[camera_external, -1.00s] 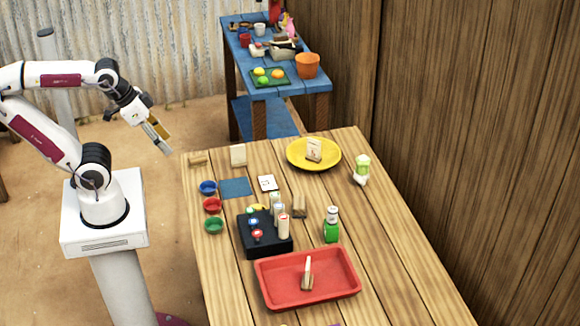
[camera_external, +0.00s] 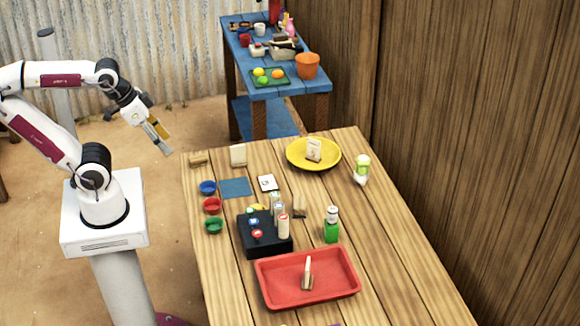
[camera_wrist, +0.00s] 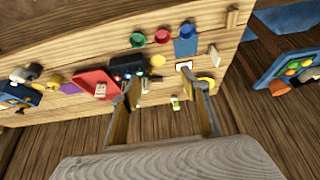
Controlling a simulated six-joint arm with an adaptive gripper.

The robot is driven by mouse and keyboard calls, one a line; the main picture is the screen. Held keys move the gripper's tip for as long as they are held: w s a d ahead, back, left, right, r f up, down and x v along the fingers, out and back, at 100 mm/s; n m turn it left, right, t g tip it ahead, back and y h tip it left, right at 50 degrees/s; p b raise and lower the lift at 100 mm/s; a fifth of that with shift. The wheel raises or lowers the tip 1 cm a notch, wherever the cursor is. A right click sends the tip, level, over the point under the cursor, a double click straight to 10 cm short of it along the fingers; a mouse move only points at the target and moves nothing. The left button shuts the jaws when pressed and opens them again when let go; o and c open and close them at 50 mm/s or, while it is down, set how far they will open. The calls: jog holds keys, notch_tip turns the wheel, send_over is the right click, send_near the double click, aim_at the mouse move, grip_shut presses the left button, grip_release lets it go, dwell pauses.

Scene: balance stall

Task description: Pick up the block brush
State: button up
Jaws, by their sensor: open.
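A small light-wood block (camera_external: 198,158) lies at the far left corner of the wooden table and looks most like the block brush; its bristles cannot be made out. It seems to show at the top right of the wrist view (camera_wrist: 232,18). My gripper (camera_external: 162,142) is up in the air left of the table, apart from the block. In the wrist view my gripper (camera_wrist: 168,92) has its two fingers spread with nothing held between them. A small brown item (camera_external: 299,207) beside the black caddy is too small to identify.
On the table are a red tray (camera_external: 262,284), a black caddy (camera_external: 262,242), a yellow plate (camera_external: 295,160), a green bottle (camera_external: 331,226) and several small bowls. A cream upright card (camera_external: 238,154) stands right of the block.

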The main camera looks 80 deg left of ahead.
jog(key=shift+c, duration=1)
